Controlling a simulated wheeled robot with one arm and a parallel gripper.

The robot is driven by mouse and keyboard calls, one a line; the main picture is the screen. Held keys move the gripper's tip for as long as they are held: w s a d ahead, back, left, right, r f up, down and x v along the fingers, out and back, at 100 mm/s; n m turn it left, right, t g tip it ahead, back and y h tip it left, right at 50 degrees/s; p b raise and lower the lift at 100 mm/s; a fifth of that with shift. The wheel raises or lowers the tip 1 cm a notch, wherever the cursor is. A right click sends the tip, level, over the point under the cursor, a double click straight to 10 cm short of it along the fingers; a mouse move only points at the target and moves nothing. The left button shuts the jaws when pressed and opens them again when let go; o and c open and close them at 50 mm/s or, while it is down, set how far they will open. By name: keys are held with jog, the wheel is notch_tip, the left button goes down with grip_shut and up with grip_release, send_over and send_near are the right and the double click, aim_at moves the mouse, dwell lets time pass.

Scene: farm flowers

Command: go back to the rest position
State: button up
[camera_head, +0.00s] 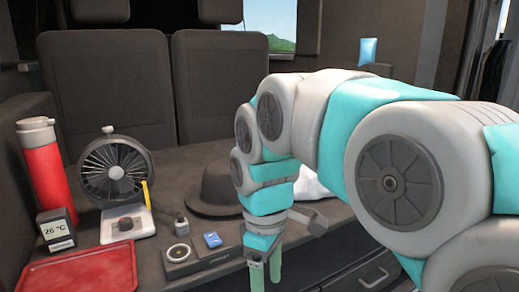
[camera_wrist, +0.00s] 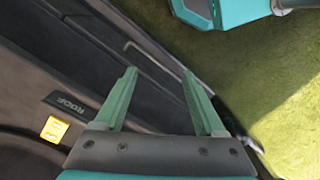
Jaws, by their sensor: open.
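My gripper (camera_head: 267,273) points down in the head view, at the front edge of the dark bench, with its green fingers apart. In the wrist view my gripper (camera_wrist: 160,95) is open, with nothing between its two green fingers. My arm bends over from the right side of the head view and hides part of the bench.
Green ground (camera_wrist: 270,90) shows in the wrist view.

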jog(key=s+d+f+m+g, duration=0.1)
jog(key=s+d+f+m, duration=1.1)
jog(key=s, duration=0.5)
jog(key=shift+d+f+m, duration=0.4)
jog(key=shift+d, duration=0.4)
